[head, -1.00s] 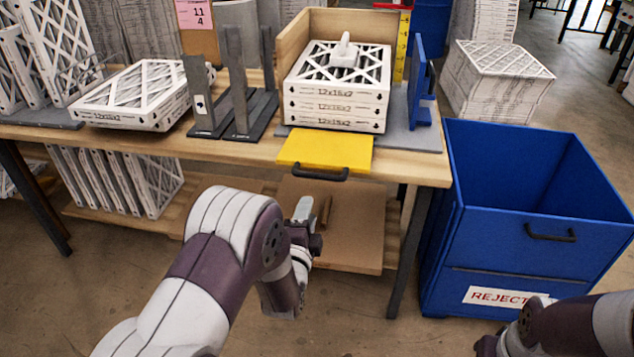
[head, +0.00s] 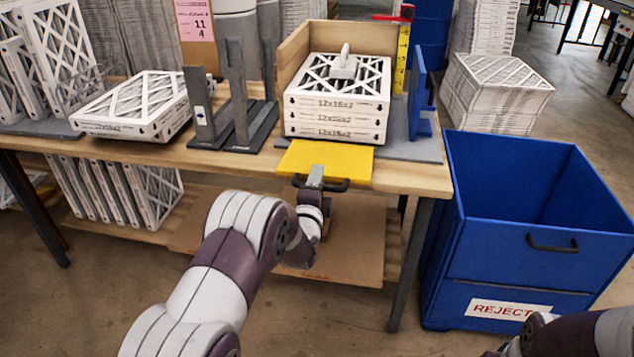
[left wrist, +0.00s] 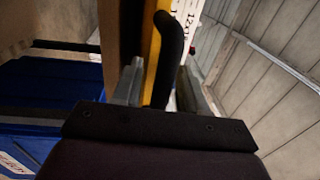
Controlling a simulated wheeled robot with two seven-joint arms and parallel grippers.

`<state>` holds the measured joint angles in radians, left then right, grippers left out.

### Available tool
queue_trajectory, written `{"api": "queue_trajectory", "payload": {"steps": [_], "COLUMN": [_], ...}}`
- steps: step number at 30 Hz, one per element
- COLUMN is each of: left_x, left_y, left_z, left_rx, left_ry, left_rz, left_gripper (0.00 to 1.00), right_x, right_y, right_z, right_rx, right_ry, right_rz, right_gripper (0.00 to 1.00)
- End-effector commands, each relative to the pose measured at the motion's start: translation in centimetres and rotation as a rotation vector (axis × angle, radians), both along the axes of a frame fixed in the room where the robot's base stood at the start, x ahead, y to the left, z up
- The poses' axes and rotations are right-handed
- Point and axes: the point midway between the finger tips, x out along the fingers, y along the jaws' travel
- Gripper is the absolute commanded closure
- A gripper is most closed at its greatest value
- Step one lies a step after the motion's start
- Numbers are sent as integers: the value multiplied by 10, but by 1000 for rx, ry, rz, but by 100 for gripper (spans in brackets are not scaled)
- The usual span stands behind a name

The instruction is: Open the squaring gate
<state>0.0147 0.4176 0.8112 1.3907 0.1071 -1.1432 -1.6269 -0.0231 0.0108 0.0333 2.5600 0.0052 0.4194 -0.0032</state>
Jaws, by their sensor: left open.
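The squaring gate is a yellow plate (head: 325,160) at the table's front edge, below the stack of filters. It has a dark handle (head: 335,186) on its front. My left gripper (head: 315,178) is at the handle. In the left wrist view the black handle (left wrist: 168,60) lies between the two open fingers (left wrist: 158,88), with the yellow gate (left wrist: 150,45) behind it. I cannot tell whether a finger touches the handle. My right arm shows at the bottom right; its gripper is not clearly seen.
Boxed filters (head: 335,115) are stacked behind the gate inside a wooden corner fence (head: 295,55). A blue reject bin (head: 500,285) stands right of the table. Grey upright slots (head: 238,100) and another filter stack (head: 130,110) are to the left. A lower shelf lies under the table.

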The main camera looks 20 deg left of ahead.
Motion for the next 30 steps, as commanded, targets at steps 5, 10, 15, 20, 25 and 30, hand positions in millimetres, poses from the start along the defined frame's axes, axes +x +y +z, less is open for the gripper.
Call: {"api": "queue_trajectory", "payload": {"steps": [5,10,15,20,25,30], "left_x": [0,0,4,12,20,21], "left_y": [0,0,1,1,2,2], "left_z": [0,3,35,63,72,74], "left_rx": [0,0,-8,-19,-23,-22], "left_ry": [0,-2,59,170,192,190], "left_rz": [0,0,1,0,0,0], "left_gripper": [97,100,100,100,100,100], "right_x": [0,0,0,0,0,0], "right_y": [0,0,0,0,0,0], "right_z": [0,1,38,76,75,74], "right_rx": [0,0,0,0,0,0], "right_ry": [0,0,0,-1,0,0], "right_rz": [0,0,0,0,0,0], "right_gripper": [73,73,73,73,73,73]}}
